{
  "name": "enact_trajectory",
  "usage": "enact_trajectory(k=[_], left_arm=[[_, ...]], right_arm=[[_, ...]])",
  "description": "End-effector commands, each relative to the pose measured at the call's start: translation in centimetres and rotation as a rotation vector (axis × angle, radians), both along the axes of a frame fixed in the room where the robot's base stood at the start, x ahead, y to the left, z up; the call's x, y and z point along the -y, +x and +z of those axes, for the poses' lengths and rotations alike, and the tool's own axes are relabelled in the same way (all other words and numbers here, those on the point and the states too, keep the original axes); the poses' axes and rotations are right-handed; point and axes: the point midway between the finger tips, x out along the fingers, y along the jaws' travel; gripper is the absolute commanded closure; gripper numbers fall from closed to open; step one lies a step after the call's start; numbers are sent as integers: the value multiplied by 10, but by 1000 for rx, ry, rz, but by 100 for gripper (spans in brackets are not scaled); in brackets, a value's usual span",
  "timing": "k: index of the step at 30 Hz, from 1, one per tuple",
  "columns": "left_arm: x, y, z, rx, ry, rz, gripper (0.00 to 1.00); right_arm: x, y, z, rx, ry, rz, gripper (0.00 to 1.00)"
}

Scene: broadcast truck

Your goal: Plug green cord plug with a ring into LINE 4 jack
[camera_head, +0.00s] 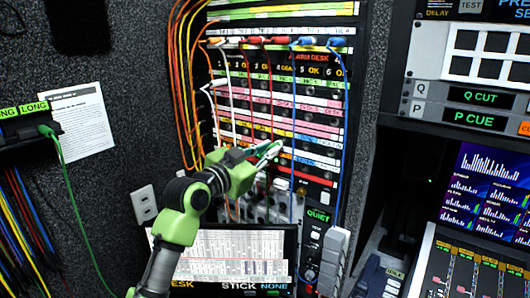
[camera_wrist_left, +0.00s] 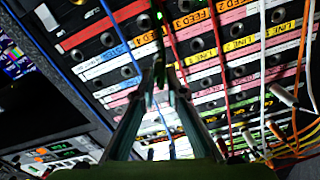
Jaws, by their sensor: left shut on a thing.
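My left gripper (camera_head: 272,152) is shut in front of the patch panel (camera_head: 318,118). In the left wrist view its two fingers (camera_wrist_left: 160,85) close on a small dark piece with green on it, likely the green cord plug (camera_wrist_left: 158,38). Its ring cannot be made out. The tips point at the rows of jacks; I cannot tell whether the plug touches the panel. A green cord (camera_head: 75,195) hangs from a box labelled LONG at the left. My right gripper is not in view.
White, red and blue cords (camera_head: 293,120) hang down across the panel from plugs at its top. Orange cords (camera_head: 180,80) run along its left side. A mixing console (camera_head: 470,270) is at the lower right.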

Motion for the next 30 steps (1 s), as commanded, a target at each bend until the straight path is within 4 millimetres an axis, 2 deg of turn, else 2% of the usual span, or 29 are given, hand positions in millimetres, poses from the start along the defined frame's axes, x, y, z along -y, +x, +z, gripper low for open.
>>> enact_trajectory(k=[18, 19, 21, 30], left_arm=[[9, 12, 1, 2, -1, 0, 100], [9, 12, 1, 2, -1, 0, 80], [9, 12, 1, 2, -1, 0, 69], [8, 12, 0, 0, 0, 0, 69]], right_arm=[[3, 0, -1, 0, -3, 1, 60], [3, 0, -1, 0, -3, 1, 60], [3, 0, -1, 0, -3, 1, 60], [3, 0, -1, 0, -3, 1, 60]])
